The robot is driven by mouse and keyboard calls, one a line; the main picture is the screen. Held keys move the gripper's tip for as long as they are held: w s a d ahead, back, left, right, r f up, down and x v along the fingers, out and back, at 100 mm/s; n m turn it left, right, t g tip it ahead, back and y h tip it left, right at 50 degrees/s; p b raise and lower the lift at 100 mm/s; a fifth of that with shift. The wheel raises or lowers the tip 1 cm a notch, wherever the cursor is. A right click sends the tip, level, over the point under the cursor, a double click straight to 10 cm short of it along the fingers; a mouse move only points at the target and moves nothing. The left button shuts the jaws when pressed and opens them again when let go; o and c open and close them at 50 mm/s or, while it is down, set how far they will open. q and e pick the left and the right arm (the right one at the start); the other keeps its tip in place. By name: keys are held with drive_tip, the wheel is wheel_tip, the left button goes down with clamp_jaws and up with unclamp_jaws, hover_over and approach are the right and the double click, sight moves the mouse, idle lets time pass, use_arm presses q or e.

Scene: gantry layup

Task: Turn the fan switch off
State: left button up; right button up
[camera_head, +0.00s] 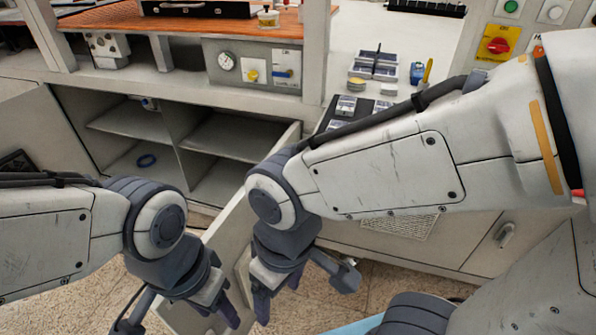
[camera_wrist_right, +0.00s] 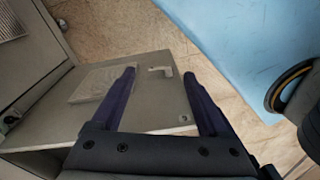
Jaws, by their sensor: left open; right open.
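No switch is plainly marked as the fan switch. A grey front panel holds a yellow knob (camera_head: 251,75) and a blue-handled control (camera_head: 287,73). A red rotary switch (camera_head: 498,45) on a yellow plate is at the upper right, near a green button (camera_head: 511,6). My left gripper (camera_head: 222,308) is open, low in the head view, apart from these controls. My right gripper (camera_head: 277,290) is open and low beside the cabinet door; in the right wrist view its fingers (camera_wrist_right: 160,85) are apart with nothing between them.
An open cabinet door (camera_head: 232,225) stands near both grippers; its handle (camera_wrist_right: 160,72) shows in the right wrist view. A gauge (camera_head: 226,61) sits on the front panel. Small trays (camera_head: 374,65) lie on the white worktop.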

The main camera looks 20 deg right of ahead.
drive_tip(key=w+d+f+m+t+b, duration=0.1)
drive_tip(key=w+f+b, duration=0.2)
drive_tip(key=f+b, duration=1.2)
drive_tip(key=w+d+f+m+b, duration=0.2)
drive_tip(key=w+f+b, duration=0.1)
drive_tip(key=f+b, duration=1.25)
drive_tip(key=w+d+f+m+t+p, duration=0.1)
drive_tip(key=w+d+f+m+t, duration=0.2)
drive_tip(key=w, duration=0.4)
drive_tip(key=w+d+m+t+h+p, duration=0.1)
drive_tip(key=w+d+m+t, duration=0.1)
drive_tip(key=w+d+m, duration=0.45)
drive_tip(key=w+d+f+m+t+p, duration=0.1)
drive_tip(key=w+f+m+t, duration=0.15)
drive_tip(key=w, duration=0.65)
drive_tip(key=w+d+r+m+t+h, duration=0.2)
drive_tip(key=w+d+r+m+t, duration=0.1)
drive_tip(key=w+m, duration=0.4)
drive_tip(key=w+d+r+m+t+h+b, duration=0.1)
drive_tip(key=w+d+r+m+t+h, duration=0.1)
drive_tip(key=w+r+m, duration=0.5)
drive_tip(key=w+d+r+m+t+h+b, duration=0.1)
drive_tip(key=w+d+r+m+t, duration=0.3)
drive_tip(key=w, duration=0.8)
drive_tip(key=m+t+h, duration=0.1)
drive_tip(key=m+t, duration=0.1)
drive_tip(key=m, duration=0.2)
drive_tip(key=shift+w+d+r+t+h, duration=0.15)
drive_tip(key=shift+r+t+h, duration=0.15)
drive_tip(key=shift+r+t, duration=0.1)
